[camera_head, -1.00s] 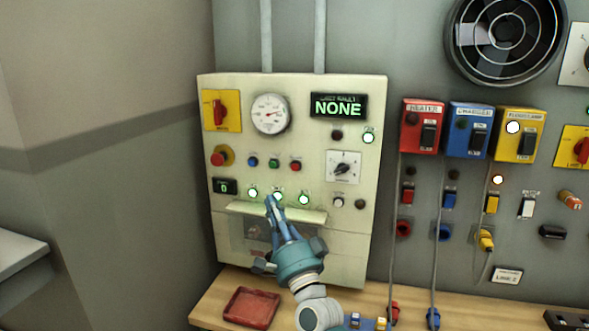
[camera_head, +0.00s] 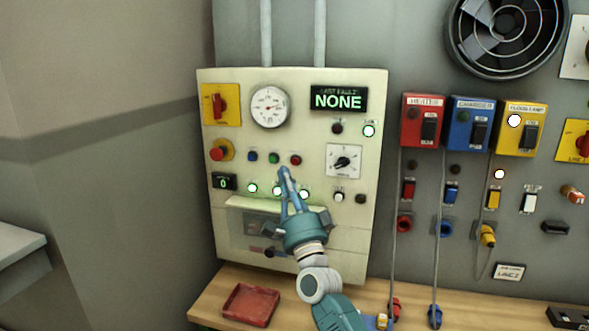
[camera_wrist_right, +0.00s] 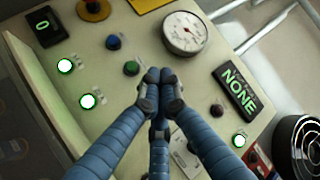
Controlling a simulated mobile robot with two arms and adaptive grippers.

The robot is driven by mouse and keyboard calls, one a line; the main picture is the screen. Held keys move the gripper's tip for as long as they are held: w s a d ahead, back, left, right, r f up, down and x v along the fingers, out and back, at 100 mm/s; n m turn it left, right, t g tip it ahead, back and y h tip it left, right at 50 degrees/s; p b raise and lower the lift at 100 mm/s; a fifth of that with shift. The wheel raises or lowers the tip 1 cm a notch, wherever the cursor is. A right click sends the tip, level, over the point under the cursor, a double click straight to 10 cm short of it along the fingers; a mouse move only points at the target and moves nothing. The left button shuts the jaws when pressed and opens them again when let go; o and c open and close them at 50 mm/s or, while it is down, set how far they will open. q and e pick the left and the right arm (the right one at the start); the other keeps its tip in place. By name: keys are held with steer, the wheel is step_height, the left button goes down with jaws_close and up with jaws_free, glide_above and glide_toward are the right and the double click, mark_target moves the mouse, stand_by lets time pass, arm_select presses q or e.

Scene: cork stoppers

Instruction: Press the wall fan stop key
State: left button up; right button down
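A cream control panel (camera_head: 225,125) on the wall has a row of small round keys: blue (camera_head: 252,156), green (camera_head: 274,157) and red (camera_head: 296,160). Labels are too small to read, so I cannot tell which is the fan stop key. My right gripper (camera_head: 284,170) has its fingers together, just below the green and red keys; contact is not visible. In the right wrist view, the closed fingertips (camera_wrist_right: 155,78) are beside the green key (camera_wrist_right: 131,67), and the red key is hidden behind the fingers. The wall fan (camera_head: 507,35) is at upper right. My left gripper is not in view.
A red mushroom button (camera_head: 217,153) is left of the keys. A gauge (camera_head: 269,107) and a display reading NONE (camera_head: 339,98) are above. Lit green lamps (camera_head: 252,188) and a ledge (camera_head: 240,203) are below. Red, blue and yellow boxes (camera_head: 470,105) are to the right.

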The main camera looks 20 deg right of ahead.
mark_target(295, 162)
steer(key=w+d+b, duration=0.2)
steer(key=w+b, duration=0.1)
steer(key=w, duration=0.1)
steer(key=shift+w+d+b, duration=0.1)
steer(key=shift+d+b, duration=0.25)
steer(key=shift+d, duration=0.05)
stand_by(1.1)
steer(key=shift+w+d+b, duration=0.25)
steer(key=shift+w+b, duration=0.1)
steer(key=shift+b, duration=0.15)
